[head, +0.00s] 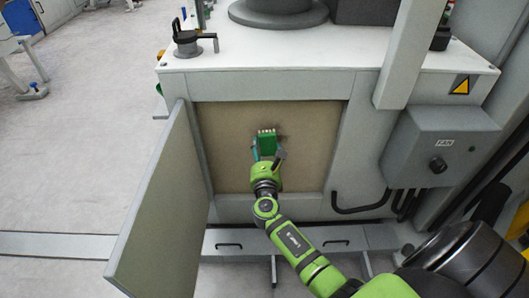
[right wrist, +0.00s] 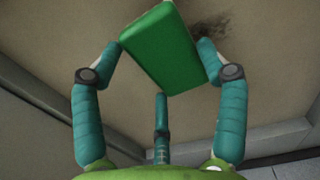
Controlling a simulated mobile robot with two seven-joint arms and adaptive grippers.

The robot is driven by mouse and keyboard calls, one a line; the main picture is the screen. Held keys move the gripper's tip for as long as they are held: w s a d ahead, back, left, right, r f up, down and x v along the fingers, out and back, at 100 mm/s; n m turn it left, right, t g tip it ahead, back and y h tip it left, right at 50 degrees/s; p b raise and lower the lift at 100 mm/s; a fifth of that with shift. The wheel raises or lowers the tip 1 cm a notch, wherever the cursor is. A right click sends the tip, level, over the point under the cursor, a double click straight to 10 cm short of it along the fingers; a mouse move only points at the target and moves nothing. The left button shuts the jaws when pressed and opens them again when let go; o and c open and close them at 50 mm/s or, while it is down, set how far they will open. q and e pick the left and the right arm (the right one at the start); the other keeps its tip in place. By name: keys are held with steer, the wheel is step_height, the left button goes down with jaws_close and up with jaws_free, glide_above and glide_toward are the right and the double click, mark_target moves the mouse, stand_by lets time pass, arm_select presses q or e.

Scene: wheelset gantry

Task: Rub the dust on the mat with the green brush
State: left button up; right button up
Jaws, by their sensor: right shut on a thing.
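The green brush (head: 267,143) is in my right gripper (head: 267,155), with its pale bristles facing up and away toward the mat. The right wrist view shows the green back of the brush (right wrist: 160,45) between the teal fingers. The mat (head: 225,130) is a brown upright panel inside the cabinet opening; it also shows in the right wrist view (right wrist: 70,40). A dark dust patch (right wrist: 212,28) lies on the mat just right of the brush, partly hidden by it. I cannot tell whether the bristles touch the mat. My left gripper is not in view.
An open cabinet door (head: 155,215) stands at the left of the opening. A grey switch box (head: 440,143) and a black handle (head: 360,207) are at the right. A black clamp (head: 187,40) stands on the white top.

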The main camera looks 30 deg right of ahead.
steer(key=shift+x, duration=0.85)
stand_by(0.4)
